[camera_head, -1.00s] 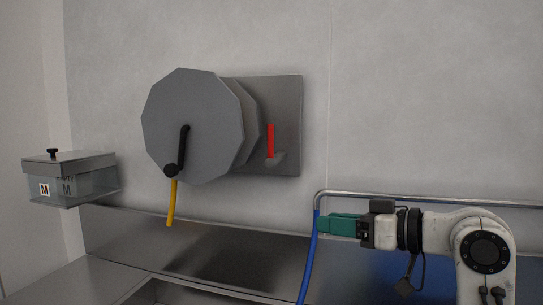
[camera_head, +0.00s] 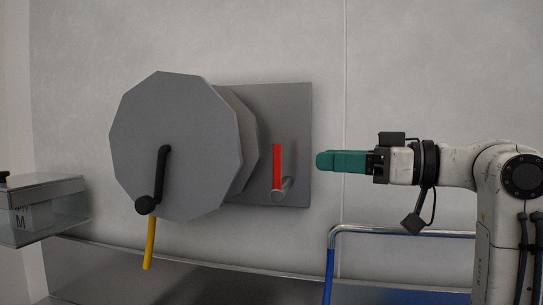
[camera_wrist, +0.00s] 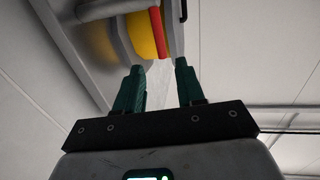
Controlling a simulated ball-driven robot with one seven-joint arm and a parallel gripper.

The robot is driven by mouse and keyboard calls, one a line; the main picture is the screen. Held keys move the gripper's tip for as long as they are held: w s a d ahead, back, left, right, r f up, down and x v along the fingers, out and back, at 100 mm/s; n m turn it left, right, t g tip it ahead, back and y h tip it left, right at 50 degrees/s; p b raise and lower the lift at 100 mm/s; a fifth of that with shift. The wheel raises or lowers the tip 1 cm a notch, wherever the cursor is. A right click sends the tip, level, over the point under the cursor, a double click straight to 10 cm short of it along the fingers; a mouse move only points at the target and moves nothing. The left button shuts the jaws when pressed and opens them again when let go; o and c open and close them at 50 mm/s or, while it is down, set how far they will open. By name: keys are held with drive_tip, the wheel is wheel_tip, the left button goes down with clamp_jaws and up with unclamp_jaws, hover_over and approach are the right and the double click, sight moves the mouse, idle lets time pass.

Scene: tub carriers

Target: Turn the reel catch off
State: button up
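The reel (camera_head: 190,130) is a grey many-sided drum mounted on a grey wall plate (camera_head: 296,105). A black crank handle (camera_head: 161,175) sits on its face, and a yellow hose end (camera_head: 150,243) hangs below. The reel catch (camera_head: 277,167) is a red lever standing upright on a grey pivot at the right of the plate. My gripper (camera_head: 322,161) is to the right of the red lever, pointing left and apart from it. In the wrist view its green fingers (camera_wrist: 157,72) are spread with nothing between them; the red lever (camera_wrist: 157,33) shows beyond the fingertips.
A clear box with a grey lid (camera_head: 45,192) is on the wall at far left. A steel counter (camera_head: 200,280) runs underneath. The wall between gripper and plate is bare.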

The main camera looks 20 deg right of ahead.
drive_tip(key=p, duration=0.2)
hover_over(277, 188)
drive_tip(key=shift+w+d, duration=0.1)
drive_tip(key=shift+w, duration=0.3)
clamp_jaws()
idle(0.4)
